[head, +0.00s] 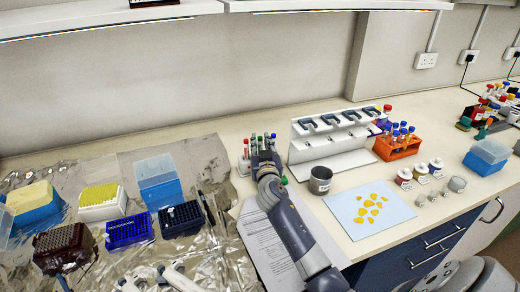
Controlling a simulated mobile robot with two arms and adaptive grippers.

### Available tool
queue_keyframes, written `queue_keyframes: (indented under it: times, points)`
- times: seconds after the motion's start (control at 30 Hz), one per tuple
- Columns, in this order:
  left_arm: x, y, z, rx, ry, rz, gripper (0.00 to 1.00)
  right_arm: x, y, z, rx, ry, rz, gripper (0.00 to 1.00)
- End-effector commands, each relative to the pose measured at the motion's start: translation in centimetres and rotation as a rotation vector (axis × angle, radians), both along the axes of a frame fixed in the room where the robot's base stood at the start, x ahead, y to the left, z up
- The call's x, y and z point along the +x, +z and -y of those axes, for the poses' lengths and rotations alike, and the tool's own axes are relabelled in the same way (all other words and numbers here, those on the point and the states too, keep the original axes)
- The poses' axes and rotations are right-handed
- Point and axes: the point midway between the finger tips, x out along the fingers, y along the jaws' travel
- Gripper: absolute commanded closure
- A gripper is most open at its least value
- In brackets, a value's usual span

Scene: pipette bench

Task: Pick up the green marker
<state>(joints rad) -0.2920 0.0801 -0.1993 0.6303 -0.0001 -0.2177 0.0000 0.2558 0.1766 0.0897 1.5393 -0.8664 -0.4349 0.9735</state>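A group of upright pens or tubes with coloured caps stands by the back wall, left of the white pipette stand. A green cap (259,139) shows among them, between blue and red ones; it may be the green marker, but it is too small to be sure. My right gripper (264,157) is just in front of this group and covers its lower part. Whether its fingers are open or shut, or touch anything, is hidden. A small green spot (284,180) shows at the right edge of my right arm; I cannot tell what it is.
A white pipette stand (330,159) and a metal cup (320,180) stand close right of my gripper. An orange tube rack (398,148) and a blue sheet with yellow pieces (345,207) lie further right. Tip boxes and foil (225,268) fill the left.

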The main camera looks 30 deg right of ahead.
Motion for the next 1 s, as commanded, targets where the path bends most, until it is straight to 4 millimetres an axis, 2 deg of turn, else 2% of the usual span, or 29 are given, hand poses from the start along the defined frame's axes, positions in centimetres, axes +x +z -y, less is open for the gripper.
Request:
queue_keyframes:
  times: [0.2, 0.5, 0.53, 0.6, 0.63, 1.0]
  points:
    - [-0.3, 0.3, 0.2, -0.002, 0.002, -0.006, 0.0, 1.8, 0.0, 0.9, -0.002, 0.0, -0.001, 0.77]
    - [-1.6, 0.2, 0.1, 0.0, 0.002, -0.026, 0.0, 2.1, 0.0, 1.0, 0.0, 0.001, 0.0, 0.77]
    - [-1.7, 0.2, 0.1, 0.001, 0.001, -0.026, 0.0, 2.1, 0.0, 1.0, 0.0, 0.001, 0.0, 0.81]
    - [-1.7, 0.2, 0.1, 0.001, 0.001, -0.027, 0.0, 2.1, -0.1, 1.0, 0.0, 0.001, 0.0, 0.97]
    - [-1.7, 0.2, 0.0, 0.001, 0.001, -0.027, 0.0, 2.1, -0.1, 1.0, 0.0, 0.001, 0.0, 1.0]
    - [-1.5, 0.2, -0.1, 0.003, -0.001, -0.024, 0.0, 2.1, 0.2, 1.0, -0.001, 0.0, 0.0, 1.0]
